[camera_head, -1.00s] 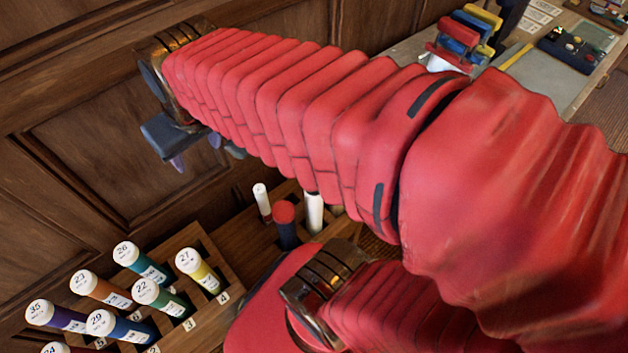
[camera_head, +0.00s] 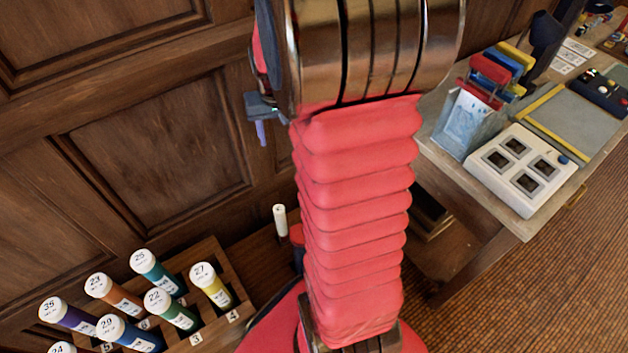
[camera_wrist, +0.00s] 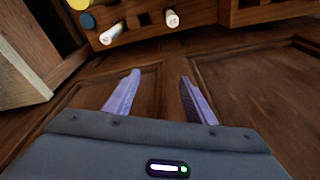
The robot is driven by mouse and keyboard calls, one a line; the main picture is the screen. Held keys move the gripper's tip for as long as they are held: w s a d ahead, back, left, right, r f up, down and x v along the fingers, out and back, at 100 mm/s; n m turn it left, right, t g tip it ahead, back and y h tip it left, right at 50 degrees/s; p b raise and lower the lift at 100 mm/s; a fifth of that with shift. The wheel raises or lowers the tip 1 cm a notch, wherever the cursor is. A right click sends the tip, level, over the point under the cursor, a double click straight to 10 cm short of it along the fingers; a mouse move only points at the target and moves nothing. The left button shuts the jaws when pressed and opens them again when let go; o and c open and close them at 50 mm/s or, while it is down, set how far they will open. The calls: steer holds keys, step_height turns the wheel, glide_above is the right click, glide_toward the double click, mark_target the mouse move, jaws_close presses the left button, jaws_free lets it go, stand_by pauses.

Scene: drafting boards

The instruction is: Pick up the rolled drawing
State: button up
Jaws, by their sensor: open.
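A slim white roll (camera_head: 280,220) stands upright in a wooden holder low behind my arm. It looks like rolled paper, but I cannot tell for sure that it is the rolled drawing. In the wrist view two white roll ends show at the top, one at left (camera_wrist: 112,34) and one near the middle (camera_wrist: 172,18). I cannot tell which matches the head view's roll. My gripper (camera_wrist: 158,88) is open and empty, its two purple fingers apart from both rolls. In the head view my gripper (camera_head: 261,130) is mostly hidden behind my arm, above the white roll.
A wooden rack (camera_head: 212,258) with several numbered capped tubes stands at lower left. A red-capped tube (camera_head: 297,236) is partly hidden by my arm. Wood panelling (camera_head: 150,140) rises close behind. A table (camera_head: 530,222) with a white device (camera_head: 522,168) stands at right.

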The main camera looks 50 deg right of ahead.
steer(key=s+d+f+m, duration=0.1)
steer(key=s+d+f, duration=0.1)
steer(key=d+f, duration=0.4)
steer(key=s+d+f+m+g, duration=0.1)
steer(key=s+d+f+m, duration=0.1)
steer(key=d+f, duration=0.4)
steer(key=s+d+f+m+g+y, duration=0.1)
steer(key=s+d+f, duration=0.2)
steer(key=d+f, duration=0.3)
step_height(320, 180, down, 5)
steer(key=shift+s+r+m, duration=0.1)
steer(key=shift+m, duration=0.3)
step_height(320, 180, down, 8)
steer(key=shift+f, duration=0.25)
steer(key=shift+f, duration=0.1)
steer(key=shift+a+f, duration=0.2)
steer(key=shift+f, duration=2.3)
steer(key=shift+c, duration=0.5)
jaws_close()
